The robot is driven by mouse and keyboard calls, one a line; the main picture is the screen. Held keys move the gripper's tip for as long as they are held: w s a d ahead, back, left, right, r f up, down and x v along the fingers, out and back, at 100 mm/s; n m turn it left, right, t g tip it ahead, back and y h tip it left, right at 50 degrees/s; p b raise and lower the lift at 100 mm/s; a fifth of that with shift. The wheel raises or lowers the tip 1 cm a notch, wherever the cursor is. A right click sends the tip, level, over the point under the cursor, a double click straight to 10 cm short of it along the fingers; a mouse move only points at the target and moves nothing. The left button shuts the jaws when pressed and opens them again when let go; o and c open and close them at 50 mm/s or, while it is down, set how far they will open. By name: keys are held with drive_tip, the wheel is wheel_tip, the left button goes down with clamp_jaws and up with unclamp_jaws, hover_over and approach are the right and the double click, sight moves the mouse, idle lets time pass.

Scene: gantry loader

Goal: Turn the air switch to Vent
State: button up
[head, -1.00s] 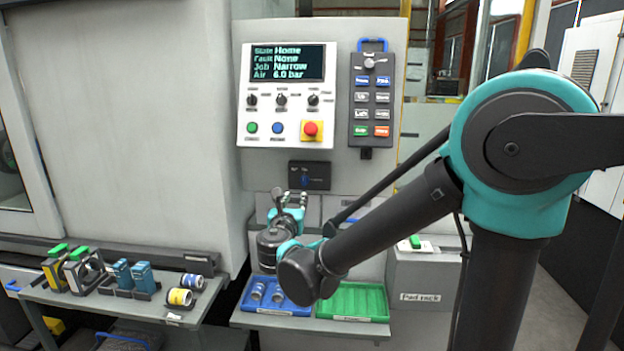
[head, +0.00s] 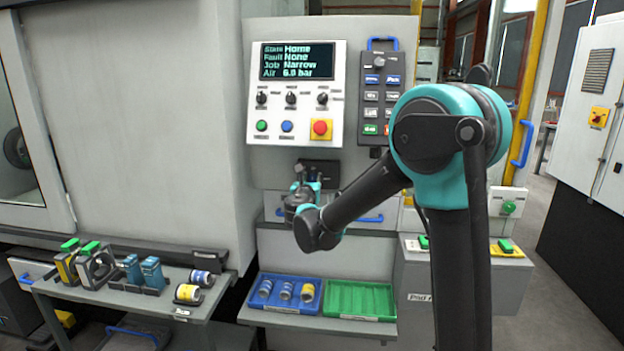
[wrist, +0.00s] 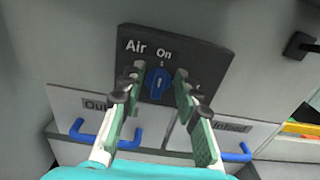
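The air switch is a blue knob (wrist: 158,84) on a dark plate (wrist: 195,45) marked "Air" and "On" in the wrist view. Its white mark stands about upright, toward "On". A label at the plate's right is too small to read. My gripper (wrist: 159,75) is open, with one finger on each side of the knob and gaps showing between. I cannot tell how near the fingertips are to the plate. In the head view my gripper (head: 308,178) is in front of the switch plate (head: 325,168) and hides the knob. The display (head: 297,61) reads Air 6.0 bar.
Two drawers with blue handles, one (wrist: 105,132) at left, lie below the plate. Above it is a white control panel (head: 334,75) with a red button (head: 320,129). A pendant (head: 370,90) hangs at right. Blue (head: 265,304) and green trays (head: 360,300) sit below.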

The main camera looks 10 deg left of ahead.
drive_tip(key=shift+w, duration=0.35)
drive_tip(key=shift+c, duration=0.5)
clamp_jaws()
